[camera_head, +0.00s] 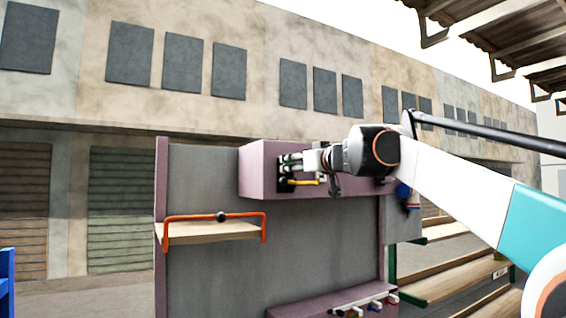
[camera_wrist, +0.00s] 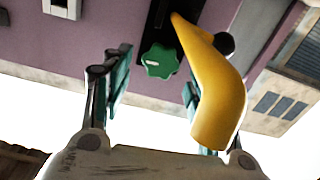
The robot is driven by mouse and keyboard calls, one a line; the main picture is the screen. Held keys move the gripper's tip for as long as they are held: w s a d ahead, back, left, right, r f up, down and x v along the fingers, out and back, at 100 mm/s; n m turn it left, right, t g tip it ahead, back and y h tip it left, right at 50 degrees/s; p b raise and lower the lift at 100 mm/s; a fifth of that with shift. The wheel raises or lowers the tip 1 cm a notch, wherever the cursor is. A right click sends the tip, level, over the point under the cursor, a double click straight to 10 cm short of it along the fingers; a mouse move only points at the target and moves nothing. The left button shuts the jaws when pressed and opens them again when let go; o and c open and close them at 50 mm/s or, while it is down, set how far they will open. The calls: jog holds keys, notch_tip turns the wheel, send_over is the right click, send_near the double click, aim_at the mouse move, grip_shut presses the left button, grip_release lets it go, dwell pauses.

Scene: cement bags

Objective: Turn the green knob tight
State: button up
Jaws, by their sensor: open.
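The green knob (camera_wrist: 160,61) has a scalloped edge and sits on a dark plate (camera_wrist: 157,22) on the purple box. In the wrist view it lies between the two fingers of my gripper (camera_wrist: 155,85), a little beyond the fingertips. My gripper is open, with nothing between its pads. A yellow lever (camera_wrist: 218,90) runs beside the knob and hides most of the right finger. In the head view my gripper (camera_head: 296,165) is at the front of the purple box (camera_head: 258,172), and the knob cannot be made out clearly there. The yellow lever (camera_head: 305,182) shows just below my gripper.
A wooden shelf with an orange rail (camera_head: 215,231) is left of the purple box on the grey panel. A white switch (camera_wrist: 62,8) is at the upper left in the wrist view. A lower purple ledge (camera_head: 330,302) carries small handles. Wooden benches (camera_head: 450,270) stand behind at right.

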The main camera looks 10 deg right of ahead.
jog(key=shift+x, duration=1.2)
jog(key=shift+c, duration=0.3)
jog(key=c, duration=1)
jog(key=shift+m+p, duration=0.3)
jog(key=shift+p, duration=0.05)
jog(key=shift+m+p, duration=0.5)
jog(key=shift+m, duration=0.7)
jog(key=shift+m+p, duration=0.35)
jog(key=shift+m, duration=1.15)
